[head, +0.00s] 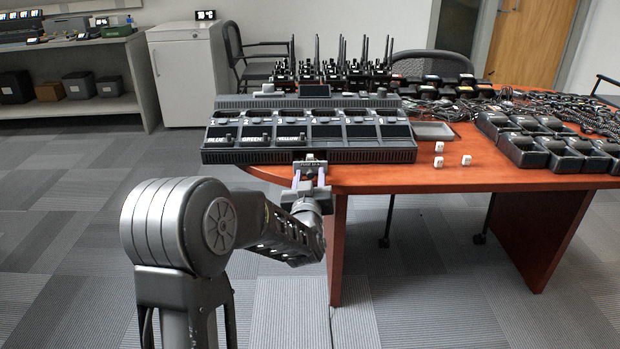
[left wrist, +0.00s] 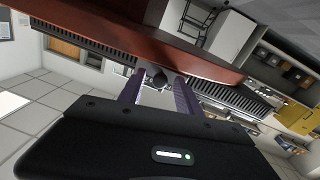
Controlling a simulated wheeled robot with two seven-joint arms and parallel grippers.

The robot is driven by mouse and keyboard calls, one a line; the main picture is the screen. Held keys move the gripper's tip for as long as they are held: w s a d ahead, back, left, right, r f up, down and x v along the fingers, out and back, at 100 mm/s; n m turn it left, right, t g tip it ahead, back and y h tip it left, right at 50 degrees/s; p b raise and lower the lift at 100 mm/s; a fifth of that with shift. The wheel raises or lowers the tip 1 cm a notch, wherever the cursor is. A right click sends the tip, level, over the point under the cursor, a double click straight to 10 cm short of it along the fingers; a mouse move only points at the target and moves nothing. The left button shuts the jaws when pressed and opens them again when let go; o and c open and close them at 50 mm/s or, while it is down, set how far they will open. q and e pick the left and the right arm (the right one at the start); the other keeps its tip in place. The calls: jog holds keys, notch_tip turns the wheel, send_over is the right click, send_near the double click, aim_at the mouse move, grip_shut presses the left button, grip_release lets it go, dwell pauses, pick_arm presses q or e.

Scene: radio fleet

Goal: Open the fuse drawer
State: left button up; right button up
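A long grey charging console (head: 360,156) stands along the left end of the wooden table. At its front, a small dark block with a pale "FUSE" label (head: 309,166) is the fuse drawer's front; how far it stands out is unclear. My left gripper (head: 311,177) is right at this front, one purple finger on each side. In the left wrist view the left gripper (left wrist: 158,82) has its two fingers apart with a small dark knob (left wrist: 157,78) between them. I cannot tell whether they press on it. My right gripper is not in view.
Slots marked blue, green and yellow (head: 256,134) are on the console. Several radios (head: 335,70) stand behind it. White cubes (head: 438,162), a grey tray (head: 433,130) and black chargers (head: 540,145) lie to the right. Floor before the table is free.

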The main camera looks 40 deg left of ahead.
pick_arm(q)
jog(key=p+v, duration=0.1)
jog(key=v, duration=0.6)
jog(key=shift+s+d, duration=0.2)
jog(key=shift+s, duration=0.1)
dwell(0.5)
